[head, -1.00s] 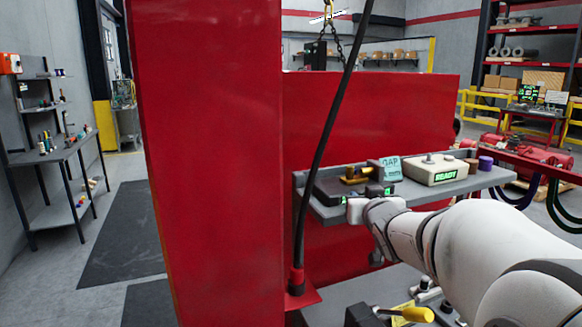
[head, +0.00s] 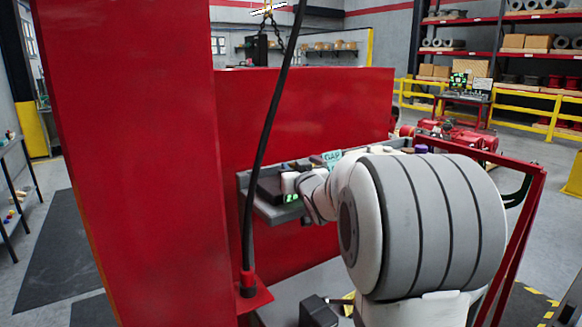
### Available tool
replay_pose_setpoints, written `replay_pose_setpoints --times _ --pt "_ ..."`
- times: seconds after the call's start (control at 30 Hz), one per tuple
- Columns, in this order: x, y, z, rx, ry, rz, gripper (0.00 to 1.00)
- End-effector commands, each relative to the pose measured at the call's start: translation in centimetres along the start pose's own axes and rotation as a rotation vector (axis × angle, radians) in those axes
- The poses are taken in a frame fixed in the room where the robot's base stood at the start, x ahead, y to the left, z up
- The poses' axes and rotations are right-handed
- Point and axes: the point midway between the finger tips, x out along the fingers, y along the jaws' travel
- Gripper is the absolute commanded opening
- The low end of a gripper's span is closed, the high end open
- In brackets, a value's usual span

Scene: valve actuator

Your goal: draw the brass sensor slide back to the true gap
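The brass sensor slide cannot be made out now; my arm covers the part of the grey shelf (head: 262,211) around it. A dark block (head: 268,189) shows at the shelf's left end. The teal GAP card (head: 332,157) stands behind my wrist, partly covered. My gripper (head: 290,190) is over the left part of the shelf, close to the dark block, with green lights near it. Its fingertips are too small and hidden to show their opening, or whether they touch anything.
A tall red panel (head: 130,150) stands at the left and a lower red wall (head: 310,105) behind the shelf. A black cable (head: 262,150) runs down left of the shelf. A purple cap (head: 421,149) sits at the shelf's right. A red frame (head: 535,180) borders the right.

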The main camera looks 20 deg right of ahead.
Motion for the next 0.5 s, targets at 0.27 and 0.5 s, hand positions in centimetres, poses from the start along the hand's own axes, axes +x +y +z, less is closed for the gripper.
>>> replay_pose_setpoints --times 0.27,0.5 --pt "0.1 0.06 0.04 0.0 0.0 0.001 0.25" --pt "0.08 0.1 0.04 0.0 0.0 0.002 0.05"
